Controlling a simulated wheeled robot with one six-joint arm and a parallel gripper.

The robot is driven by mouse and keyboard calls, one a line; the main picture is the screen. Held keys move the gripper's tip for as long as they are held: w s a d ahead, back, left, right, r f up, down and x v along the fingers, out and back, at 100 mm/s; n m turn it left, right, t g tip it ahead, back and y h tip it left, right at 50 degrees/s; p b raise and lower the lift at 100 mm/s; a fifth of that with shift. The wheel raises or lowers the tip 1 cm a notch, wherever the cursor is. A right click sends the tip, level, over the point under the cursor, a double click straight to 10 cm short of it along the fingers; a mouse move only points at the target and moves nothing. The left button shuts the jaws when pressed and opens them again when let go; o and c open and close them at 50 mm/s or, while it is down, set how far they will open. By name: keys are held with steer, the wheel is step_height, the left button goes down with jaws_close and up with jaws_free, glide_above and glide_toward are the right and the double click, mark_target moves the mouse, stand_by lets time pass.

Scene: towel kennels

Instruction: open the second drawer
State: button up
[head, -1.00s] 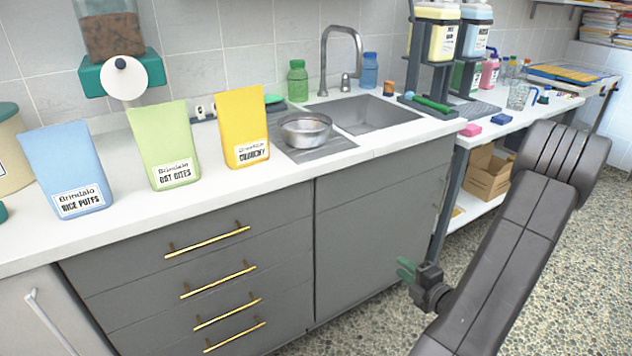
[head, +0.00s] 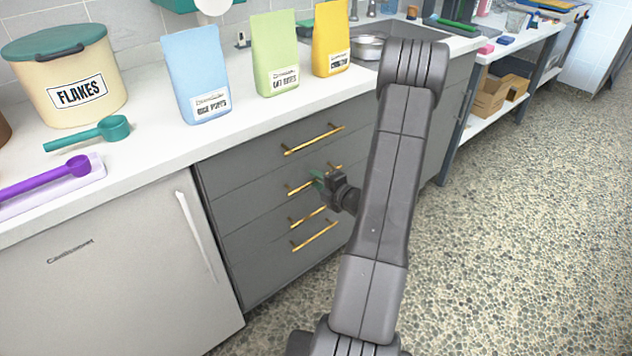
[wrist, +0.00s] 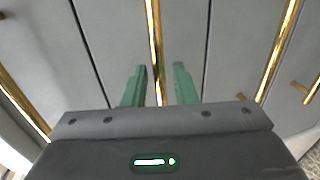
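The grey drawer unit (head: 235,211) has several stacked drawers with gold bar handles. The second drawer's handle (head: 299,188) is partly hidden behind my gripper in the head view. My gripper (head: 317,180) is at the height of this handle, in front of the drawer fronts. In the wrist view, my gripper (wrist: 158,67) is open, with its two green fingers apart. The second handle (wrist: 154,35) runs between the fingers there. I cannot tell whether a finger touches it. The second drawer looks flush with the others.
The top handle (head: 313,139) is above, and the third handle (head: 307,217) and bottom handle (head: 314,236) are below. A white fridge (head: 120,265) stands left of the drawers. Food bags stand on the white counter (head: 150,160). The pebbled floor (head: 500,250) is clear at right.

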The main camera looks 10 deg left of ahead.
steer(key=shift+w+a+f, duration=0.1)
steer(key=shift+w+a, duration=0.2)
steer(key=shift+c, duration=0.3)
jaws_close()
steer(key=shift+s, duration=0.1)
